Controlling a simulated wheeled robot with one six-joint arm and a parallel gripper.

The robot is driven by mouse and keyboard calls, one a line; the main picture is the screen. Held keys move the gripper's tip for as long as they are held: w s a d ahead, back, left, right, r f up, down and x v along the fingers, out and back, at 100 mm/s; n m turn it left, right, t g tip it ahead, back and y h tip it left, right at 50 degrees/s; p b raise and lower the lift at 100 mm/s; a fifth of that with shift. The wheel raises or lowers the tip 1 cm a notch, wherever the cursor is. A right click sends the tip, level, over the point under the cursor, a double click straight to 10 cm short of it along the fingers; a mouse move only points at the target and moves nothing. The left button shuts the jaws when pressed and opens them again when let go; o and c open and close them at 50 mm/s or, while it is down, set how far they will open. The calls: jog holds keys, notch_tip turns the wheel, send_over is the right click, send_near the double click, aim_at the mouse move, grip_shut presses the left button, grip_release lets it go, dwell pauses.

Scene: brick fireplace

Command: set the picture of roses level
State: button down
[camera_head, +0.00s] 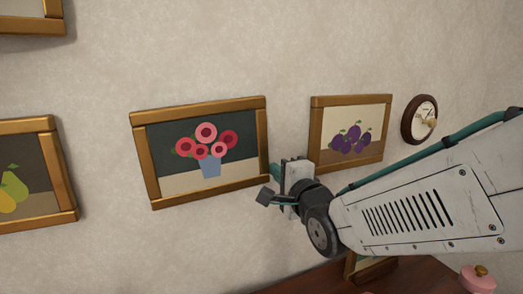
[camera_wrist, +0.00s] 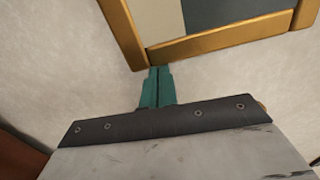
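The picture of roses (camera_head: 200,191) hangs on the wall in a gold frame, with red and pink flowers in a blue vase. Its top edge rises to the right in the slanted head view; how far it is truly off level is hard to tell. My gripper (camera_head: 274,172) is at its lower right corner, seen from the side. In the wrist view, the teal fingers (camera_wrist: 155,72) are together with no visible gap, their tips at the frame's corner (camera_wrist: 140,60). Nothing shows between them. Whether they touch the frame cannot be told.
A pear picture (camera_head: 66,180) hangs to the left. Below is a brown surface (camera_head: 322,283) with a pink lidded pot (camera_head: 477,280). Wall below the roses is clear.

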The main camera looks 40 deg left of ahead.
jog(key=shift+s+a, duration=0.2)
jog(key=shift+s, duration=0.15)
jog(key=shift+w+d, duration=0.1)
jog(key=shift+w, duration=0.05)
dwell(0.3)
jog(key=w+v, duration=0.1)
jog(key=v, duration=0.7)
jog(key=shift+w+d, duration=0.2)
jog(key=shift+d, duration=0.2)
dwell(0.4)
dwell(0.4)
